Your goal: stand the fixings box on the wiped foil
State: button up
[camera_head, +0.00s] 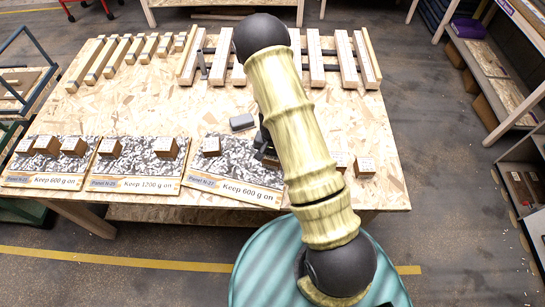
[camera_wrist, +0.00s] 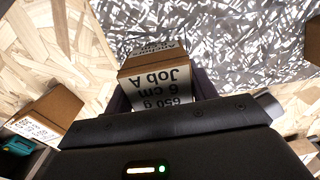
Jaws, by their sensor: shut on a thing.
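My gripper (camera_head: 264,148) is at the right end of the right foil panel, partly hidden by my arm. In the wrist view my gripper (camera_wrist: 160,88) is shut on a cardboard box (camera_wrist: 152,63) with a white label reading "Job A", "6 cm", "650 g". The right panel's foil (camera_wrist: 225,35) lies beyond the box; whether the box touches anything below is hidden. The frames do not show clearly which foil is wiped.
The left foil panel (camera_head: 88,160) bears several boxes and the middle panel (camera_head: 140,165) bears two. Two boxes (camera_head: 365,166) stand on bare board right of my arm. Wooden racks (camera_head: 190,62) fill the table's back.

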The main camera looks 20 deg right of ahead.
jog(key=shift+f, duration=0.55)
jog(key=shift+f, duration=0.2)
jog(key=o, duration=1.5)
jog(key=shift+r, duration=0.1)
notch_tip(320, 180, up, 12)
jog(key=shift+r, duration=0.1)
jog(key=shift+d, duration=0.1)
